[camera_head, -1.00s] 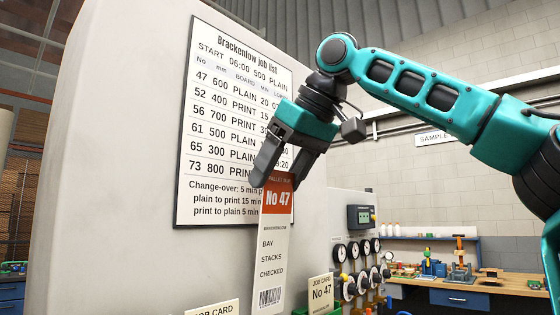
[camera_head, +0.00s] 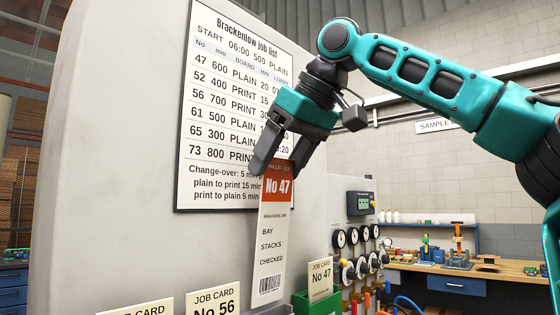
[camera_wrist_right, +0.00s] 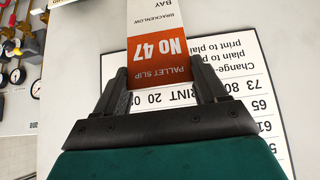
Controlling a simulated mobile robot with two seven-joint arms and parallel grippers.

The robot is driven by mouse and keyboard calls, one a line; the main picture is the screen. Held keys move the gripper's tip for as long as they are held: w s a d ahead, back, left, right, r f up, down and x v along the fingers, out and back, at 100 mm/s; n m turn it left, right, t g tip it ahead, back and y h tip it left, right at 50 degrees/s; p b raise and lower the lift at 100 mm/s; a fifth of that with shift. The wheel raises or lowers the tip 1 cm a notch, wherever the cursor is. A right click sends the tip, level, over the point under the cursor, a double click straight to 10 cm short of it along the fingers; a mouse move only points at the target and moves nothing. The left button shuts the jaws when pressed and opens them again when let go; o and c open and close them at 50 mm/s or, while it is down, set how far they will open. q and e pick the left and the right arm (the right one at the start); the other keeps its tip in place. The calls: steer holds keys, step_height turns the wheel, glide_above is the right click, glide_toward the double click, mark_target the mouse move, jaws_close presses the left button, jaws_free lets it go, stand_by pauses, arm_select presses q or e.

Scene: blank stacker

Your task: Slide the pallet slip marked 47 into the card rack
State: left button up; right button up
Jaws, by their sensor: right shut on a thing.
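The pallet slip (camera_head: 275,222) is a long white strip with a red-orange top reading No 47 and a barcode near its lower end. It hangs upright in front of the pale machine panel. My right gripper (camera_head: 277,170) is shut on its top edge; the right wrist view shows the slip (camera_wrist_right: 160,50) between the two fingers (camera_wrist_right: 163,92). The card rack shows only in part at the bottom edge, where a green pocket (camera_head: 318,304) sits below a job card No 47 (camera_head: 320,278). The slip's lower end is left of this pocket. My left gripper is not in view.
Job card No 56 (camera_head: 213,300) and another job card (camera_head: 140,310) stand left of the slip. The job list board (camera_head: 225,190) is behind my gripper. Gauges and valves (camera_head: 352,250) stand to the right, with a workbench (camera_head: 470,272) beyond.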

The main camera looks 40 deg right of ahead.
steer(key=shift+f, duration=0.15)
steer(key=shift+f+b, duration=0.35)
steer(key=shift+f, duration=0.05)
steer(key=shift+f+b, duration=1.1)
steer(key=shift+f, duration=1.25)
steer(key=o, duration=1.4)
steer(key=p, duration=0.3)
glide_toward(277, 203)
steer(key=v, duration=0.4)
